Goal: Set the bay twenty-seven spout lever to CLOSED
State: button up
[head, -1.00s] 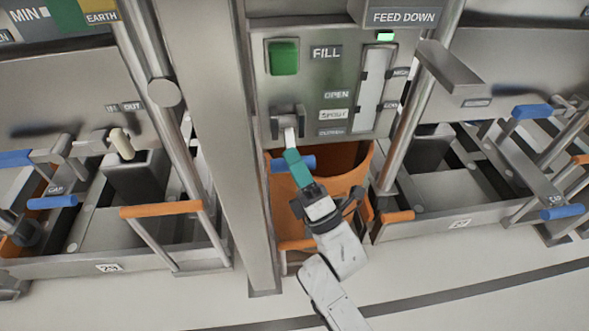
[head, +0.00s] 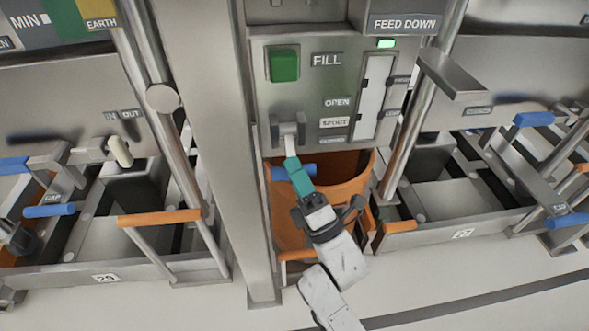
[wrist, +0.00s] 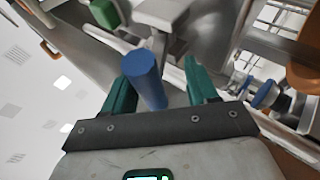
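The spout lever hangs from a metal bracket (head: 289,130) on the grey panel, left of the SPOUT label (head: 334,123). Its arm points down, and its blue handle (head: 308,171) sticks out sideways below the panel. OPEN is legible above SPOUT; the label below is too blurred to read. My gripper (head: 292,163) is at the lever, its teal fingers overlapping the handle. In the wrist view, the blue handle (wrist: 146,80) stands between the two fingers of my gripper (wrist: 160,68), close to the left finger, with a clear gap to the right one.
A green FILL button (head: 284,64) and a lit green lamp (head: 386,43) are on the panel. An orange bin (head: 345,195) stands beneath. A thick post (head: 215,150) is at the left. Neighbouring bays hold orange bars and blue handles; the floor in front is clear.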

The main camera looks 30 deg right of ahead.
jog(key=shift+o, duration=0.8)
jog(key=shift+s, duration=0.1)
jog(key=p+v, duration=0.1)
jog(key=v, duration=0.9)
jog(key=shift+s+f+p, duration=0.2)
jog(key=shift+s+p, duration=0.1)
jog(key=shift+p, duration=0.05)
jog(key=shift+w+d, duration=0.1)
